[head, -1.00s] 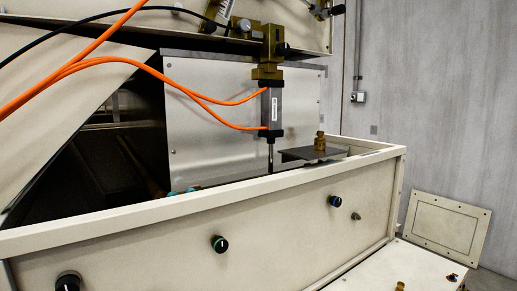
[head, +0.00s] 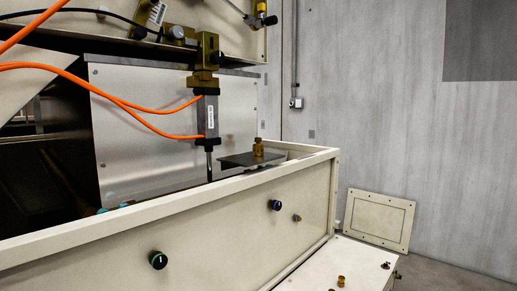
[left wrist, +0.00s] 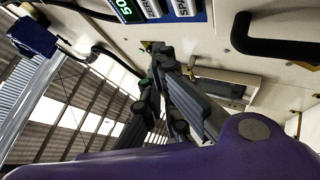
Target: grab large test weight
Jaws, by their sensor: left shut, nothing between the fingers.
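A brass test weight (head: 258,147) stands upright on a dark flat plate (head: 248,159) inside the cream hopper frame in the head view. Smaller brass pieces (head: 341,281) sit on the low cream box at the bottom right; one is cut by the picture edge. From these frames I cannot compare the weights' sizes surely. My left gripper (left wrist: 162,62) shows in the left wrist view with its dark fingers together and nothing between them. It is near a cream panel, with no weight visible there. No gripper shows in the head view.
The cream frame wall (head: 190,235) with knobs stands in front of the plate. A cylinder (head: 207,118) with orange hoses hangs left of the weight. A cream panel (head: 380,219) leans on the grey wall. A black handle (left wrist: 275,42) shows in the left wrist view.

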